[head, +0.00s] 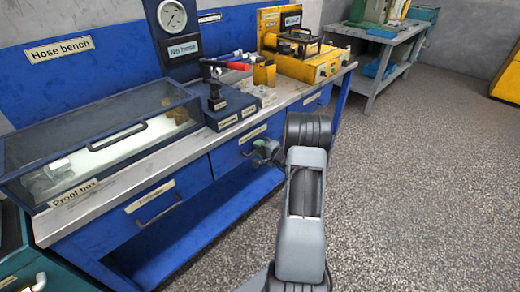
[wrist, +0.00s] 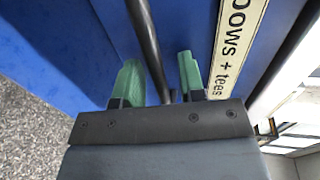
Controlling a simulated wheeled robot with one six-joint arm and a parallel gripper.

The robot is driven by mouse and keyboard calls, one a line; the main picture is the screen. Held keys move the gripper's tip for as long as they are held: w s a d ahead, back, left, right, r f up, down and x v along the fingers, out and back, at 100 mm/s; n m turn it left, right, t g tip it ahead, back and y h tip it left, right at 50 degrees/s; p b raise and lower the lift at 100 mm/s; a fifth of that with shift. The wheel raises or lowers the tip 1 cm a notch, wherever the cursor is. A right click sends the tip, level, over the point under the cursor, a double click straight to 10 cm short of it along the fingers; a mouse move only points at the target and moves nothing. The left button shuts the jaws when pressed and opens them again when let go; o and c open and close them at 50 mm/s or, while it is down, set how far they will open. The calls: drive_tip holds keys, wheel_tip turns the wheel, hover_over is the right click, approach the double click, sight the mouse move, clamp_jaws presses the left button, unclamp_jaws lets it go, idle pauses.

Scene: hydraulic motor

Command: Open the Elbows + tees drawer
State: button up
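The Elbows + tees drawer (wrist: 185,25) is a blue front filling the upper wrist view. Its label (wrist: 236,40) reads "...bows + tees"; the start is cut off. Its dark bar handle (wrist: 147,35) runs between the two green fingers of my gripper (wrist: 158,72). There are visible gaps on both sides of the bar, so the gripper is open around the handle. In the head view my gripper (head: 265,153) is at the blue drawer front (head: 226,156) under the bench top, partly hidden by my arm. The drawer looks flush with the bench.
The left drawer (head: 135,222) of the hose bench has its own label and handle. A glass proof box (head: 95,140) and a yellow machine (head: 300,60) stand on the bench top (head: 215,140). Speckled floor (head: 420,170) is clear to the right.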

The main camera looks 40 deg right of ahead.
drive_tip(key=shift+c, duration=0.5)
clamp_jaws()
